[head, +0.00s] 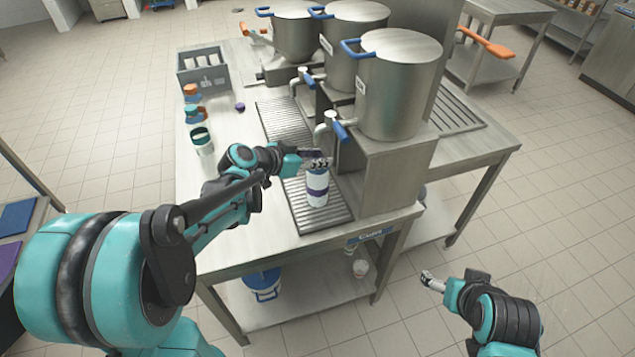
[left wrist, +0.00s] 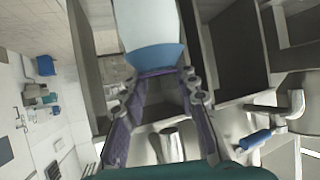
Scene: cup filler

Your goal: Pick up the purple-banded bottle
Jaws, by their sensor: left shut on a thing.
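The purple-banded bottle (head: 317,189) is white with a purple band and appears upright over the slotted drain grate at the front end of the counter. My left gripper (head: 315,163) is at its top, shut on it. In the left wrist view, the left gripper's fingers (left wrist: 160,98) close on the pale bottle (left wrist: 152,28) from both sides. The fingers hide the bottle's top, and I cannot tell whether its base touches the grate. My right gripper (head: 431,282) is low at the right, away from the counter; its jaw opening is too small to tell.
Three steel pots (head: 397,85) with taps (head: 333,126) stand close behind the bottle. Other bottles (head: 201,140) line the counter's left side, with a purple cap (head: 239,106) nearby and a grey crate (head: 203,68) at the back. The counter's front left is clear.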

